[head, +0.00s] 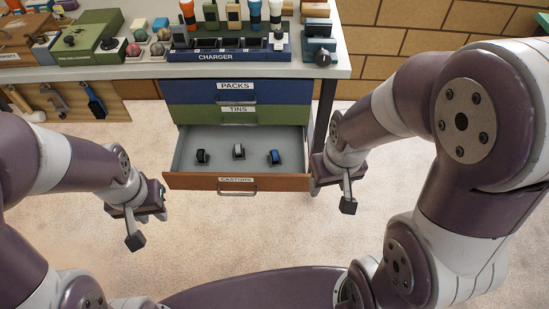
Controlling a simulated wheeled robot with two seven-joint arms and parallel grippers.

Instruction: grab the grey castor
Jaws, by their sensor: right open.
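The grey castor (239,151) stands in the open drawer labelled CASTORS (190,137), between a black castor (203,156) on its left and a blue castor (273,157) on its right. The three castors stand apart. My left gripper (138,236) hangs over the floor, left of the drawer and nearer to me; how far its fingers are apart does not show clearly. My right gripper (348,204) is open and empty, just right of the drawer's front corner. Neither gripper touches a castor.
The closed PACKS drawer (210,93) and TINS drawer (200,115) sit above the open one, below a worktop (115,72). A charger rack (270,57) and several balls and tools crowd the worktop. Tools hang at left. Floor before the drawer is clear.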

